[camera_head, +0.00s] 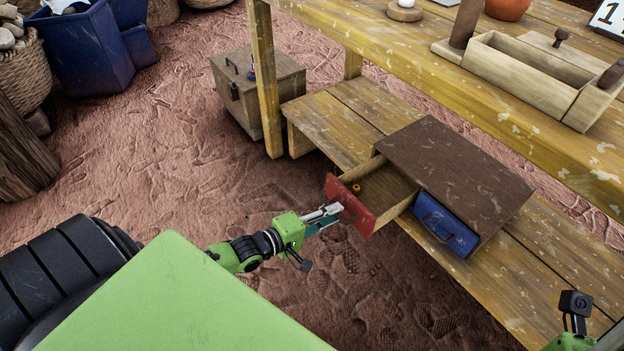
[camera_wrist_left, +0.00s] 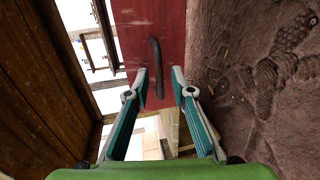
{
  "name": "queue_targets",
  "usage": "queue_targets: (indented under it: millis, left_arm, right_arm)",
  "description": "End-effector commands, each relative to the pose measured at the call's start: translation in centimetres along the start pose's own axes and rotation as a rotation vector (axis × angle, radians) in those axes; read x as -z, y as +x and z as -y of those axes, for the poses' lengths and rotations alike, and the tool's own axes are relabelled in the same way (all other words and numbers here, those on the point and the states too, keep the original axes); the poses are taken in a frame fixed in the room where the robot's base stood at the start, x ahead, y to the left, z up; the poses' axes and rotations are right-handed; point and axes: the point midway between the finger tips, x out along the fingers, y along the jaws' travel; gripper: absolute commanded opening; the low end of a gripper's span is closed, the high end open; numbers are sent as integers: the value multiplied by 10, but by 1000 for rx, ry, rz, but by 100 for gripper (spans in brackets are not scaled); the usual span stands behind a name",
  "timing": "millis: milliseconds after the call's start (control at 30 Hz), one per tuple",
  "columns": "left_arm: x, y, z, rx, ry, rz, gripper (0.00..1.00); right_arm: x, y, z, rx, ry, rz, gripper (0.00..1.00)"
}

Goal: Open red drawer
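The red drawer (camera_head: 352,206) stands pulled out of the brown two-drawer box (camera_head: 455,170) on the low shelf. A small yellow-orange thing (camera_head: 356,188) lies inside it. My left gripper (camera_head: 335,211) is at the red front. In the left wrist view, the red front (camera_wrist_left: 150,30) carries a dark curved handle (camera_wrist_left: 157,62). The left fingers (camera_wrist_left: 159,78) are apart, one on each side of the handle's lower end, with a gap visible between them. My right gripper is not shown; only part of the right arm appears at the lower right.
The shut blue drawer (camera_head: 445,226) sits beside the red one. The yellow wooden bench (camera_head: 520,110) rises above the low shelf (camera_head: 350,125). A wooden chest (camera_head: 258,92) stands behind. The reddish floor (camera_head: 170,150) left of the drawer is clear.

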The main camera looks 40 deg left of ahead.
Motion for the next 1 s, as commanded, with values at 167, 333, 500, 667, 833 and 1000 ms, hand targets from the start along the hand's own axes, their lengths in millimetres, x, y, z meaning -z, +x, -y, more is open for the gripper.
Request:
queue_targets:
  millis: [167, 333, 500, 667, 833, 1000]
  left_arm:
    - [0, -37, 2, 6, 1, 1, 23]
    - [0, -69, 2, 5, 0, 0, 23]
    - [0, -91, 1, 3, 2, 0, 23]
    - [0, -100, 0, 2, 1, 0, 23]
    - [1, -102, 0, 0, 2, 0, 23]
    - [0, -102, 0, 0, 1, 0, 23]
  right_arm:
    - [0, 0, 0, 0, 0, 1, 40]
    - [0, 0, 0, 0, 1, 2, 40]
    - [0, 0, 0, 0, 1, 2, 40]
    - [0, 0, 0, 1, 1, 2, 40]
    - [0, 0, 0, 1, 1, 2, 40]
    - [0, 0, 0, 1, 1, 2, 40]
